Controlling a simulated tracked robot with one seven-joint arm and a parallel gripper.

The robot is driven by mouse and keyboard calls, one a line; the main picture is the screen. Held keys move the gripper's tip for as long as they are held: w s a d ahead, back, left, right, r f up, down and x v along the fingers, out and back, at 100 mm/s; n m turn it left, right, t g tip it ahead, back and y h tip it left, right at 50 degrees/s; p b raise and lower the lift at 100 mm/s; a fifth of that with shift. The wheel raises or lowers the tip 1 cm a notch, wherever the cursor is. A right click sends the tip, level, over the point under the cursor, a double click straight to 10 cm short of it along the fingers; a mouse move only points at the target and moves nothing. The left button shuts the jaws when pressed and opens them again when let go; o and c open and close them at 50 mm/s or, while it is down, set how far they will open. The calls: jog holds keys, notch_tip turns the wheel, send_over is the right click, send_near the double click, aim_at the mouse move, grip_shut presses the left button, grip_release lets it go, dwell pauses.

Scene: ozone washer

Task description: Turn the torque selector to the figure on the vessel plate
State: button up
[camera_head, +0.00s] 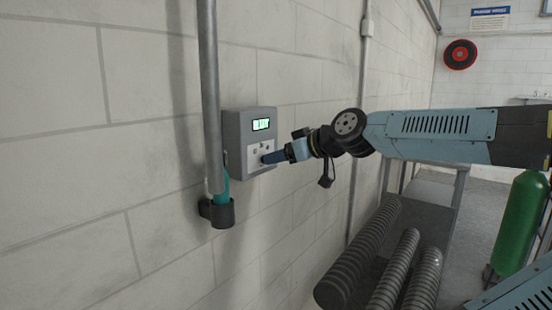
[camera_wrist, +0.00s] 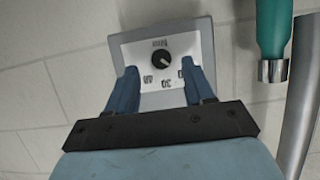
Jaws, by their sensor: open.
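The torque selector (camera_wrist: 161,60) is a round black knob with a pale pointer mark on a white faceplate (camera_wrist: 130,50). The faceplate sits on a grey wall box (camera_head: 236,124) with a lit green display (camera_head: 261,124), too small to read surely. My gripper (camera_wrist: 160,85) is open, its two blue fingers on either side below the knob, not closed on it. In the head view my gripper (camera_head: 277,157) is close to the box front. I cannot make out a vessel plate.
A vertical metal pipe (camera_head: 208,100) runs left of the box. A teal tool (camera_wrist: 271,30) with a metal end hangs beside the box; its black holder (camera_head: 217,212) is on the wall.

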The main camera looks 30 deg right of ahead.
jog(key=shift+x, duration=1.45)
jog(key=shift+c, duration=0.2)
